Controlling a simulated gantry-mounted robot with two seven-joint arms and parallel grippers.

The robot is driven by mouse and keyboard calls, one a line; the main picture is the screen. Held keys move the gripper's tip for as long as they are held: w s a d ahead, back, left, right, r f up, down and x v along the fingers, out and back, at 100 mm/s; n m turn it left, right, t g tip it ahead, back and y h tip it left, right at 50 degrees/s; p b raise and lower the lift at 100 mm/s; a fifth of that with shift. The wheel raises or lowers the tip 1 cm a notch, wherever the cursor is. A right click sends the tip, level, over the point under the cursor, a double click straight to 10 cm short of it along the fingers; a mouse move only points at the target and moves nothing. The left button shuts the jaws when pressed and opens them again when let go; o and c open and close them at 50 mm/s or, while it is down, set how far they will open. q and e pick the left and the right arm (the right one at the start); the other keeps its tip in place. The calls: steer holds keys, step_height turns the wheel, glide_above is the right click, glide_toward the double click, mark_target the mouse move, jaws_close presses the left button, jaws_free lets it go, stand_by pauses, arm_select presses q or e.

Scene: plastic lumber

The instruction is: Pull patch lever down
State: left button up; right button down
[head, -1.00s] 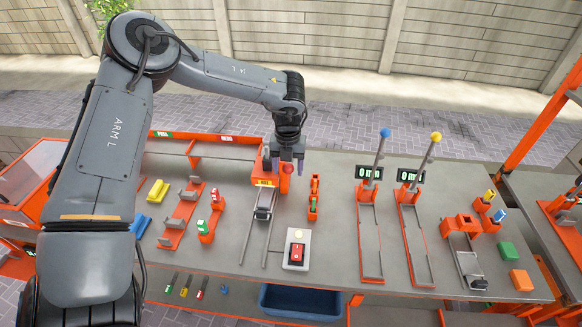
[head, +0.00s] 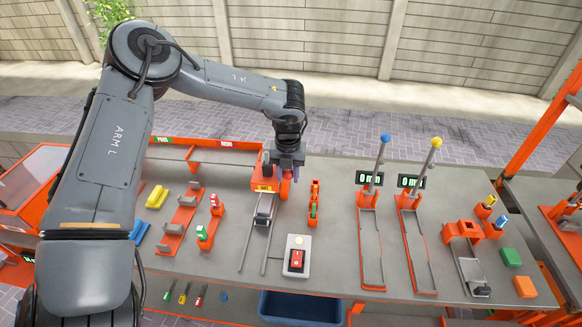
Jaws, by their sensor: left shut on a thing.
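An orange press-like machine (head: 264,184) with a yellow label stands at the middle back of the grey table. A red round knob (head: 287,174), seemingly that of the machine's lever, shows at its right side. My left gripper (head: 284,172) comes down from above and is shut on this red knob. Its fingers and the wrist hide most of the lever. My right gripper is not in view.
Two tall levers with a blue knob (head: 385,139) and a yellow knob (head: 436,142) rise to the right. A blue bin (head: 300,307) sits below the front edge.

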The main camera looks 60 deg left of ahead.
arm_select(q)
steer(key=shift+s+d+f+b, duration=0.15)
steer(key=shift+f+b, duration=0.15)
steer(key=shift+f, duration=0.15)
steer(key=shift+s+d+f+b, duration=0.1)
steer(key=shift+f+b, duration=0.15)
steer(key=shift+f, duration=0.25)
steer(key=shift+f, duration=0.1)
steer(key=shift+s+d+f+b, duration=0.15)
steer(key=shift+f+b, duration=0.25)
steer(key=shift+s+d+f+b, duration=0.1)
steer(key=shift+d+f+b, duration=0.05)
steer(key=shift+f+b, duration=0.25)
